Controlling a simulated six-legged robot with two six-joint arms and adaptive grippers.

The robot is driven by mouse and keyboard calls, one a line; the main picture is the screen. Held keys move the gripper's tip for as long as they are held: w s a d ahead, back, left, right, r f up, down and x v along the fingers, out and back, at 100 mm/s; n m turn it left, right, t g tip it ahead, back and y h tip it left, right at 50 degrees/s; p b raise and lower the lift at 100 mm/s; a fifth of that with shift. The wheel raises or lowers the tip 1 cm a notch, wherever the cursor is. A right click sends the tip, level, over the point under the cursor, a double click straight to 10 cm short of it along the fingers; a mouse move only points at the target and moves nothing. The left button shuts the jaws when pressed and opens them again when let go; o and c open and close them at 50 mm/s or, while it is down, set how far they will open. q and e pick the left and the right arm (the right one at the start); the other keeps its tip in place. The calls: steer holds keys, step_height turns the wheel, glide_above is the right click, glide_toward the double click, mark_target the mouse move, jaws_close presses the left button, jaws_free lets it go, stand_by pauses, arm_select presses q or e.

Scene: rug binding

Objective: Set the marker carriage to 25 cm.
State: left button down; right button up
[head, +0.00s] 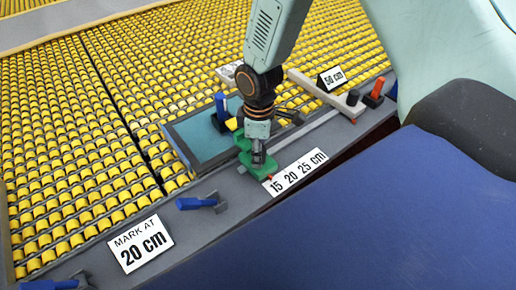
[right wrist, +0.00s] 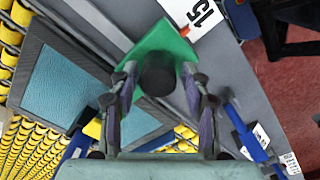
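The green marker carriage (head: 244,158) sits on the grey rail along the bench edge, with a small red pointer at the 15 end of the white scale plate (head: 297,172) reading 15, 20, 25 cm. In the right wrist view the carriage (right wrist: 180,47) carries a round dark knob (right wrist: 158,75). My right gripper (head: 258,160) is down over the carriage. Its fingertips (right wrist: 159,72) stand on either side of the knob, with narrow gaps seeming to show. The 15 mark (right wrist: 202,14) lies just beyond the carriage. My left gripper is not in view.
A card (head: 140,244) reads "MARK AT 20 cm". A "50 cm" sign (head: 331,79) stands by a light bar at the right. A teal-topped panel (head: 205,135) lies beside the rail. A blue-handled tool (head: 197,203) lies on the bench. Yellow rollers (head: 60,150) fill the back.

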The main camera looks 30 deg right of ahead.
steer(key=shift+w+d, duration=0.1)
steer(key=c, duration=0.3)
jaws_close()
